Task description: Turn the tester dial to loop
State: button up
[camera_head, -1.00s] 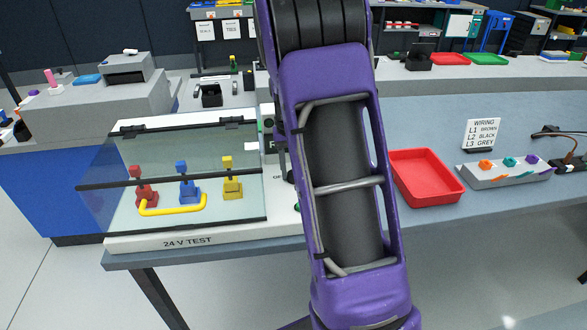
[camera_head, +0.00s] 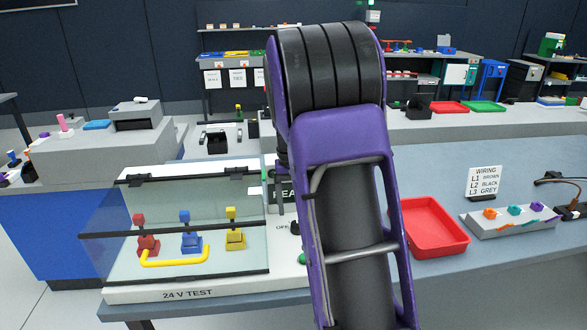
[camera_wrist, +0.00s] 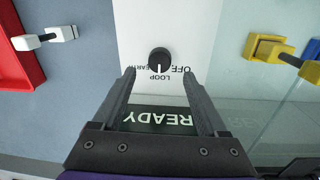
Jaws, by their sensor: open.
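The tester dial (camera_wrist: 159,56) is a round black knob on a white panel (camera_wrist: 200,25) in the wrist view. The upside-down words EARTH, LOOP and OFF lie along its lower side. Its white mark seems to point down the picture, at LOOP, but it is small. My gripper (camera_wrist: 159,73) is open and empty, its fingertips on either side of the printed words, just below the dial. I cannot tell how far above the panel they are. A dark READY display (camera_wrist: 158,120) shows between the fingers. In the head view my arm hides the dial and gripper.
A clear cover (camera_head: 120,205) stands left of the panel over red, blue and yellow terminals and a yellow lead. A red tray (camera_head: 430,228) lies to the right, with a wiring card (camera_head: 484,181) and a grey connector block (camera_head: 505,220) beyond it.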

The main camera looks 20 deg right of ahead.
notch_tip(320, 180, up, 12)
jog(key=shift+a+r, duration=0.2)
jog(key=shift+a, duration=0.15)
jog(key=shift+f, duration=0.1)
